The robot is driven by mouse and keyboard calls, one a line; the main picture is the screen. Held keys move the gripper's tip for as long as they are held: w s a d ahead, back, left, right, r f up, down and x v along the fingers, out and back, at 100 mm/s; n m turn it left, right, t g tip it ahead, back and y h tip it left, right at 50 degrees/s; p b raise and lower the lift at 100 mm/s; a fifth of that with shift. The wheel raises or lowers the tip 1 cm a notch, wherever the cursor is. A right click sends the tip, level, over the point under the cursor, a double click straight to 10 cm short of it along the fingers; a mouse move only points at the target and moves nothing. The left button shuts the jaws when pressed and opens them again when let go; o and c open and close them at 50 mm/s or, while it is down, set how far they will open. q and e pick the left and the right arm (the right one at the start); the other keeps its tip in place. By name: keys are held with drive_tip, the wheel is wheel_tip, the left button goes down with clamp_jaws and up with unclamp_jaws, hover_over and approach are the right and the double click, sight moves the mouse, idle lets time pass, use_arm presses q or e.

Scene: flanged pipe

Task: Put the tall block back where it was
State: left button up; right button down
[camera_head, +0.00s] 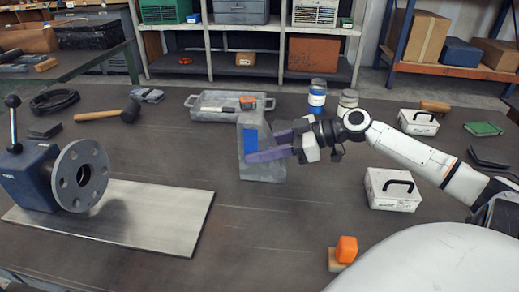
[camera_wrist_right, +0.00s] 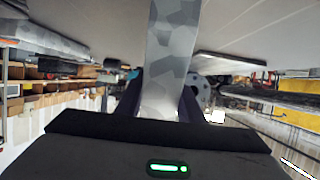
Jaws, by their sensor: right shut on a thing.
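The tall block (camera_head: 252,122) is grey and mottled and stands roughly upright near the middle of the table. My left gripper is out of view.
The flanged pipe (camera_head: 82,176) is at the left by a metal plate (camera_head: 150,220). A grey tray (camera_head: 205,112) lies behind the block. A white case (camera_head: 392,192) and an orange piece (camera_head: 346,249) are to the right. The table in front of the block is clear.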

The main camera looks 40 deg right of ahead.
drive_tip(key=shift+r, duration=0.15)
drive_tip(key=c, duration=1.6)
unclamp_jaws()
drive_tip(key=shift+f, duration=0.3)
drive_tip(key=shift+c, duration=0.2)
drive_tip(key=o, duration=0.4)
drive_tip(key=shift+r, duration=0.1)
drive_tip(key=shift+o, duration=0.2)
drive_tip(key=shift+s+r, duration=0.1)
drive_tip(key=shift+s, duration=0.05)
drive_tip(key=v, duration=1.2)
drive_tip(key=x, duration=1.2)
drive_tip(key=shift+w+r, duration=0.1)
drive_tip(key=shift+w, duration=0.1)
drive_tip(key=shift+s+r, duration=0.1)
drive_tip(key=shift+r, duration=0.75)
